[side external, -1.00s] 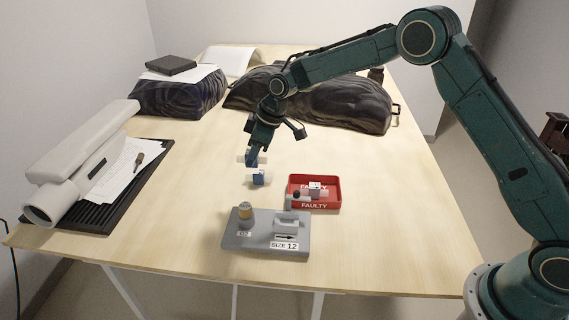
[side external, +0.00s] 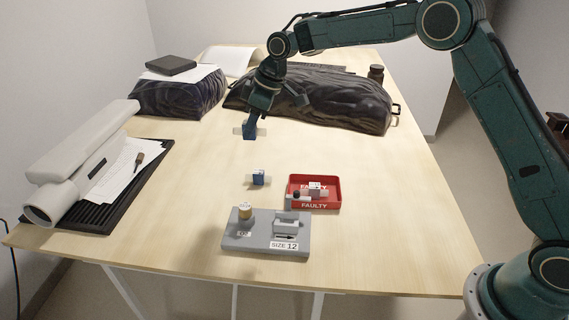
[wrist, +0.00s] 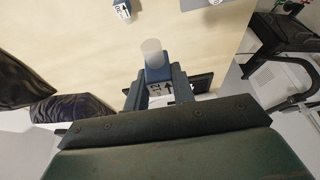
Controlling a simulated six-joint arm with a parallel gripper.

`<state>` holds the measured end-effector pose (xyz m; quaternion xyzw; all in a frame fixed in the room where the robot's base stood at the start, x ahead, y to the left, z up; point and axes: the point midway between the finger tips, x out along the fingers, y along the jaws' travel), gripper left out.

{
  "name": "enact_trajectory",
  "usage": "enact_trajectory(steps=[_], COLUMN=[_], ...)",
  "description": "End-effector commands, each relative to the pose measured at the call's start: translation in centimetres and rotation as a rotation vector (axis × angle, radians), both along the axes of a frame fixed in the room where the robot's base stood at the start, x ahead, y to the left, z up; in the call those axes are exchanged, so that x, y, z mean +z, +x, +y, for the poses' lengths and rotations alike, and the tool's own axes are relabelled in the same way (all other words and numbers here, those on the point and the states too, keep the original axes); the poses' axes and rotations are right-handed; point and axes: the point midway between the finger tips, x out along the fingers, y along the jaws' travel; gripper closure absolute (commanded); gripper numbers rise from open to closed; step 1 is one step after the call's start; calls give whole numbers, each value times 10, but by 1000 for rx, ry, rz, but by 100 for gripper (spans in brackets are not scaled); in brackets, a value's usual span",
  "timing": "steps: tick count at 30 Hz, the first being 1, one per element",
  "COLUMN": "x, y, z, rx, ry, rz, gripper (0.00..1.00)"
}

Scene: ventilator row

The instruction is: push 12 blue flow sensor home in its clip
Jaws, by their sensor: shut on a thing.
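My gripper (side external: 252,118) is shut on a blue flow sensor (side external: 249,132) with a pale clear tube, held above the table. In the wrist view the held sensor (wrist: 157,66) sits between the two fingers, its white label partly legible. A second blue flow sensor (side external: 259,177) lies on the table behind the grey block; it also shows in the wrist view (wrist: 122,10) with a marked label. The grey block (side external: 235,241) is labelled SIZE 12 with an arrow. It carries a light grey clip (side external: 287,225) and a yellow-topped round post (side external: 245,210).
A red tray (side external: 329,206) marked FAULTY holds a pinkish sensor with a white label, behind the block. Dark draped shapes (side external: 330,102) lie at the back. A white roll-like device (side external: 75,165) and papers are at the left. Mid-table is mostly clear.

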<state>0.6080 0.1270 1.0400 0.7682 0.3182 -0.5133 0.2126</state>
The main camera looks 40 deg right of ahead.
Motion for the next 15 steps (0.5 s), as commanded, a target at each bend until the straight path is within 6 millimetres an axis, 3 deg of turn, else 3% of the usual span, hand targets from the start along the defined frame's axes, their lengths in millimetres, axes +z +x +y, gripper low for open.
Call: enact_trajectory(steps=[15], x=[-7], y=[-9], z=[3], rx=[1], ry=[4], rz=[3], gripper=[97])
